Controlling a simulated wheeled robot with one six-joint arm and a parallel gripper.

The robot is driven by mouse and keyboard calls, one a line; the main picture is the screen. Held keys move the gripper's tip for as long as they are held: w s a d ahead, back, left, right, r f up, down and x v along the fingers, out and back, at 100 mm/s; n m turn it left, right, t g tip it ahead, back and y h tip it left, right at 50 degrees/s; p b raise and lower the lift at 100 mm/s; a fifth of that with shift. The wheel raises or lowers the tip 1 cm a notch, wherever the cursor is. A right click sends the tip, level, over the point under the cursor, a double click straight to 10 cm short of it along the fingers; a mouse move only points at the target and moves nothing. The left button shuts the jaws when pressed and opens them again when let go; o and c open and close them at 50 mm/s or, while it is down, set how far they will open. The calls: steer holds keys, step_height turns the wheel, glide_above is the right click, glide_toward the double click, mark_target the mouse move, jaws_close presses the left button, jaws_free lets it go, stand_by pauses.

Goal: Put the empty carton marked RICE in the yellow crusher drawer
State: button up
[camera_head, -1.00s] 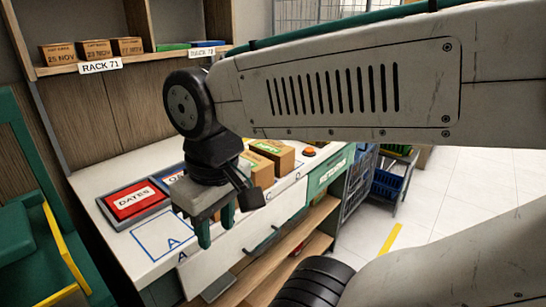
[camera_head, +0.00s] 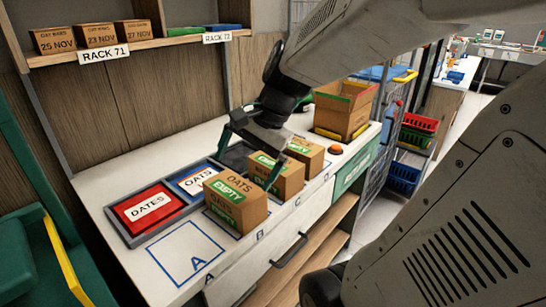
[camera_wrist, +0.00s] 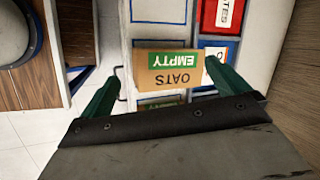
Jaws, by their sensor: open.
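A brown carton marked OATS with a green EMPTY label (camera_head: 236,200) stands near the front of the counter, beside pad A. Two more brown cartons, a middle one (camera_head: 283,180) and a rear one (camera_head: 306,153), stand behind it with green labels; I cannot read their product names, so I cannot tell which is RICE. My gripper (camera_head: 246,167) is open and empty above the row, near the middle carton. In the wrist view the OATS carton (camera_wrist: 166,70) shows between the fingers, apart from them.
A red DATES bin (camera_head: 148,207) and a blue OATS bin (camera_head: 196,181) lie left of the cartons. An open brown box (camera_head: 343,108) with green and yellow trim stands at the back, near a red button (camera_head: 336,149). Pad A (camera_head: 184,252) is bare. A shelf (camera_head: 130,48) runs above.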

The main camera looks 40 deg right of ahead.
steer(key=w+d+m+t, duration=0.1)
steer(key=d+m, duration=0.2)
steer(key=d, duration=0.1)
steer(key=w+d+f+m+t, duration=0.1)
steer(key=w+d+m, duration=0.1)
steer(key=d+m, duration=0.2)
steer(key=w+d+f+m+t, duration=0.1)
steer(key=w+d+m, duration=0.1)
steer(key=d+m, duration=0.2)
steer(key=shift+w+d+f, duration=0.1)
steer(key=shift+w+d, duration=0.1)
steer(key=shift+d, duration=0.5)
steer(key=s+d+f+m+t+h, duration=0.1)
steer(key=d+f+m+t+h, duration=0.2)
steer(key=d+m, duration=0.95)
steer(key=n, duration=0.2)
glide_above(298, 156)
steer(key=s+a, duration=0.2)
steer(key=a, duration=0.1)
steer(key=shift+s+d+f, duration=0.1)
steer(key=shift+f, duration=2.85)
steer(key=shift+c, duration=0.3)
